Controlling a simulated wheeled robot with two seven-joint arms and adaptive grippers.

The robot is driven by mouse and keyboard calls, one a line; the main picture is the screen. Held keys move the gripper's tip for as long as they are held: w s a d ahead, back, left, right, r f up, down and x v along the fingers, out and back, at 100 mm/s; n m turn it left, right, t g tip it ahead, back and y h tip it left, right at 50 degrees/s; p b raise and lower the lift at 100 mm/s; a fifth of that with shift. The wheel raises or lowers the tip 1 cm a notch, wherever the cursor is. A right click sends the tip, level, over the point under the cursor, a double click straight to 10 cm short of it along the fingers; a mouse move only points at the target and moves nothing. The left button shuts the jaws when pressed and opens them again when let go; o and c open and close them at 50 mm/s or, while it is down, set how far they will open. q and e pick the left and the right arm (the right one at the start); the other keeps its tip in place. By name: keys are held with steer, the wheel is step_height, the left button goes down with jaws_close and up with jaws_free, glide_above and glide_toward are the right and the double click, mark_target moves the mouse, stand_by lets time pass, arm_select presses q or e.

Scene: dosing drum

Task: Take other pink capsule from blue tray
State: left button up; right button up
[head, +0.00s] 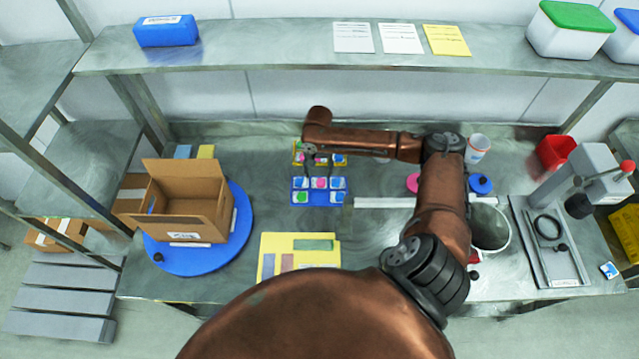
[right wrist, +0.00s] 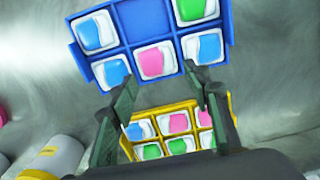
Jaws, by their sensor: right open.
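The blue tray (head: 319,205) lies on the steel bench and also shows in the right wrist view (right wrist: 135,21). A pink capsule (right wrist: 154,61) sits in the middle compartment of its row, between two blue-and-white ones; it shows in the head view too (head: 319,183). The other row holds a blue capsule, an empty middle compartment and a green capsule (right wrist: 195,9). My right gripper (right wrist: 165,92) is open above the trays, its two fingers spread to either side of the pink capsule, with nothing between them. My left gripper is not in view.
A yellow tray (head: 297,148) with pink, blue and green capsules lies just behind the blue tray. An open cardboard box (head: 190,205) stands on a blue turntable (head: 240,225) at left. A metal bucket (head: 491,228) and a press (head: 585,170) stand at right.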

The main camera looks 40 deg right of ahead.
mark_target(319, 181)
steer(key=f, duration=0.4)
steer(key=shift+s+f, duration=0.15)
steer(key=shift+s, duration=0.1)
steer(key=shift+s+a, duration=0.1)
steer(key=shift+c, duration=0.4)
